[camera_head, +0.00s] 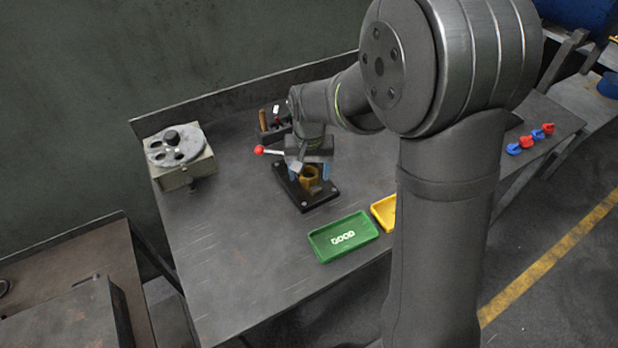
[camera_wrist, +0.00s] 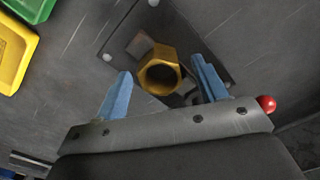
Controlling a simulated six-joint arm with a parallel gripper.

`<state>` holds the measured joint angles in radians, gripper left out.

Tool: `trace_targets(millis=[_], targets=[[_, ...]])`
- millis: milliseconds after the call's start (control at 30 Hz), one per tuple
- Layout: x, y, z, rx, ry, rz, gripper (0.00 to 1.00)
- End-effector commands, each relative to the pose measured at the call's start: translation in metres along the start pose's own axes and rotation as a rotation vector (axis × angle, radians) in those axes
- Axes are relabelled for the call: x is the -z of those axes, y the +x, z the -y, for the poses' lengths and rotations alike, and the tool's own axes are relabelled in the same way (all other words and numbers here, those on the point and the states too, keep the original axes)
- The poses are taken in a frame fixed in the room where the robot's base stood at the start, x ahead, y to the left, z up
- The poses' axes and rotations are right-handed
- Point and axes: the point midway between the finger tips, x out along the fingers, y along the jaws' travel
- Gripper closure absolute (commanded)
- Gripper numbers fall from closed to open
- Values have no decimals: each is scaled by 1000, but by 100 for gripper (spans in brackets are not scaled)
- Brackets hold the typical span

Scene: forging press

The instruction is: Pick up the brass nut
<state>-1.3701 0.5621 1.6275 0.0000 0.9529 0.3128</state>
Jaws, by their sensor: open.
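The brass nut (camera_wrist: 158,68) is a gold hexagonal piece with a round hole, between the spread fingers in the wrist view. In the head view the nut (camera_head: 309,175) sits on a dark fixture plate (camera_head: 318,198) on the bench, partly hidden by my gripper. My gripper (camera_wrist: 163,88) is open, with one blue finger on each side of the nut and a visible gap on both sides. In the head view my gripper (camera_head: 308,170) is low over the fixture. I cannot tell how far the fingertips reach down beside the nut.
A red-knobbed lever (camera_head: 259,150) sticks out left of the fixture. A green GOOD tray (camera_head: 343,237) and a yellow tray (camera_head: 384,212) lie in front. A grey box with a disc (camera_head: 182,160) stands at the left. The bench's left front is clear.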

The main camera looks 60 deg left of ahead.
Motion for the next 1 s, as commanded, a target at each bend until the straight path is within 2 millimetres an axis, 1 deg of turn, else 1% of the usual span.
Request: trace_targets(millis=[33,100,300,333,367,400,467,500,633,867,1000], targets=[[0,5,0,0,0,1,35],[0,7,0,0,0,-1,35],[0,7,0,1,0,-1,35],[0,7,0,0,0,-1,38],[0,7,0,0,0,-1,44],[0,7,0,0,0,-1,52],[0,7,0,0,0,-1,64],[0,7,0,0,0,-1,72],[0,7,0,0,0,-1,97],[1,6,0,1,0,-2,98],[1,1,0,1,0,-3,98]])
